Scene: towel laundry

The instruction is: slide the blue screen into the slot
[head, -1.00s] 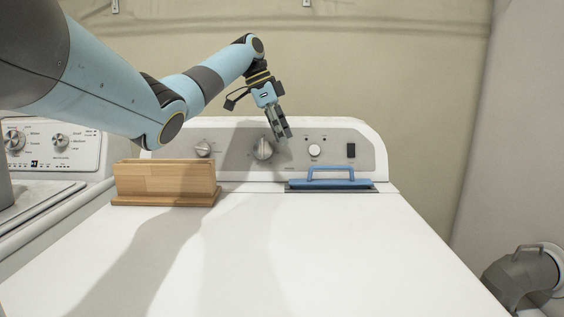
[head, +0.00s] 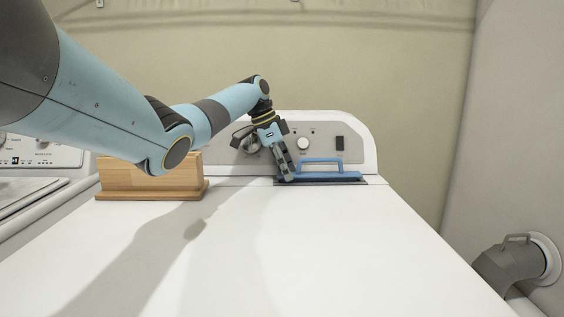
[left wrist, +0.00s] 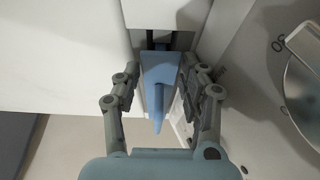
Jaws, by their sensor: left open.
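The blue screen (head: 335,176), with a raised handle along its top, sits low at the dark slot (head: 352,183) at the back of the white dryer top. How deep it is in the slot I cannot tell. My left gripper (head: 288,178) points down at the screen's left end. In the left wrist view, the blue screen (left wrist: 158,80) lies between the two spread fingers of my left gripper (left wrist: 158,88), with a visible gap on each side. The dark slot (left wrist: 160,36) shows beyond it. My right gripper is not in view.
A wooden block-like holder (head: 150,178) stands to the left on the dryer top. The control panel (head: 325,143) with knobs rises close behind the screen. The front of the white top (head: 300,250) is clear. A grey duct (head: 512,262) is at the far right.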

